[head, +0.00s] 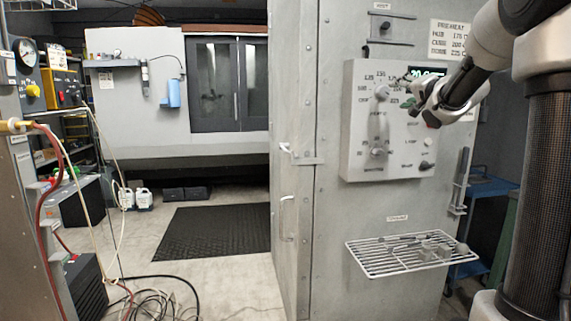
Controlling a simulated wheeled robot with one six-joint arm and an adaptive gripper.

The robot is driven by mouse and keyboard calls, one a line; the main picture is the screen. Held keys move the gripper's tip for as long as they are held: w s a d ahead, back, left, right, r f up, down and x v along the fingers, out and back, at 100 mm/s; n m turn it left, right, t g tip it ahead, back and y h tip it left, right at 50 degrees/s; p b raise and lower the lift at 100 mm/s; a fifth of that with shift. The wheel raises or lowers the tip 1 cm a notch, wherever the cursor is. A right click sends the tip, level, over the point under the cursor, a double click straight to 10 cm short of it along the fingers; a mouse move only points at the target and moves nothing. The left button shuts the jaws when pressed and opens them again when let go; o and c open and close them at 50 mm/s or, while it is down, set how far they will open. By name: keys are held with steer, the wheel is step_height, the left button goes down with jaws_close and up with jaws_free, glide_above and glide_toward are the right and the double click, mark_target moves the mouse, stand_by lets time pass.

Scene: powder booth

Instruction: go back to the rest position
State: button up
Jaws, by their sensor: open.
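My gripper (404,91) is at the right, in front of the upper part of a grey control box (360,165). Its fingers point left toward the box's upper dial (381,93) and are open, with nothing seen between them. I cannot tell whether the fingertips touch the panel. My forearm and wrist come in from the upper right and cover part of the box's green-digit display (425,71). A lower dial (377,152) and a dark knob (426,165) show on the box.
A wire shelf (375,265) with small parts juts out below the box. A door handle (287,218) and latch (300,157) stick out at the cabinet edge. Cables (160,305) and hoses lie at lower left. A black mat (215,232) covers open floor.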

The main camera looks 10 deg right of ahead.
steer(key=s+d+f+n+g+h, duration=0.1)
steer(key=s+d+f+g+h, duration=0.15)
steer(key=f, duration=0.35)
steer(key=s+d+f+n+g+h, duration=0.1)
steer(key=s+d+f+g+h, duration=0.1)
steer(key=d+f+g, duration=0.3)
steer(key=s+a+f+n+g, duration=0.2)
steer(key=s+f, duration=0.6)
steer(key=s, duration=0.4)
steer(key=s+a+f+n+g+y, duration=0.2)
steer(key=s+a+n, duration=0.1)
steer(key=s+a, duration=0.6)
steer(key=s+a+f+n+g+y, duration=0.2)
steer(key=s+a, duration=0.8)
steer(key=s, duration=0.5)
steer(key=shift+s+f+n, duration=0.15)
steer(key=shift+f+n, duration=0.55)
steer(key=shift+n, duration=0.2)
